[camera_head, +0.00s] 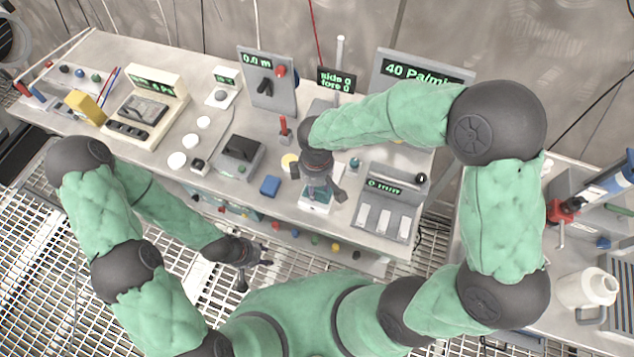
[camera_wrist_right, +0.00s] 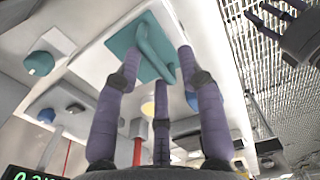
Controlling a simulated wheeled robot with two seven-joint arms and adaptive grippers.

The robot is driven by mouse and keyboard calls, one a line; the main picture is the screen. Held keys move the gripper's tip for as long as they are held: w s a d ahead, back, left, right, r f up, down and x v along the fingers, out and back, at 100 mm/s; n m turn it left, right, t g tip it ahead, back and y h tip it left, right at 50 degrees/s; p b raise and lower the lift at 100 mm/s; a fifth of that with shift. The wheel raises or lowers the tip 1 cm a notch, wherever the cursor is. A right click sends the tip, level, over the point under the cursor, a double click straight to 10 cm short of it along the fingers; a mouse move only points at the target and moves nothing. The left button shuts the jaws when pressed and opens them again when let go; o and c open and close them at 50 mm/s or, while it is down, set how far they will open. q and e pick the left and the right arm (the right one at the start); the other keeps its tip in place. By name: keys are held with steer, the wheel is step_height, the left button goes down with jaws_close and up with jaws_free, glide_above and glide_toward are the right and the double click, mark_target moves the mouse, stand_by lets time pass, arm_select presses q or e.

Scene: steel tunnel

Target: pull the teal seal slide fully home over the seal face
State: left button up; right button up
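The teal seal slide (camera_wrist_right: 153,47) is a flat teal plate with a raised bar handle (camera_wrist_right: 152,42), on a white panel (camera_wrist_right: 105,52) in the right wrist view. In the head view only a little teal (camera_head: 317,205) shows under my right gripper (camera_head: 320,193), which hides most of it. In the wrist view the purple fingers of my right gripper (camera_wrist_right: 156,62) are spread, with the handle ahead of and between their tips; I cannot tell whether they touch. The seal face is not clearly seen. My left gripper (camera_head: 257,275) hangs empty in front of the bench, fingers apart.
A blue block (camera_head: 270,185) and a dark-topped box (camera_head: 238,157) lie left of my right gripper. A grey panel with a green display (camera_head: 385,205) stands close on its right. A red-handled lever (camera_head: 284,127) rises behind. Grating lies before the bench.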

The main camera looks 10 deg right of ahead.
mark_target(316, 189)
step_height(316, 189, up, 12)
stand_by(0.8)
stand_by(0.4)
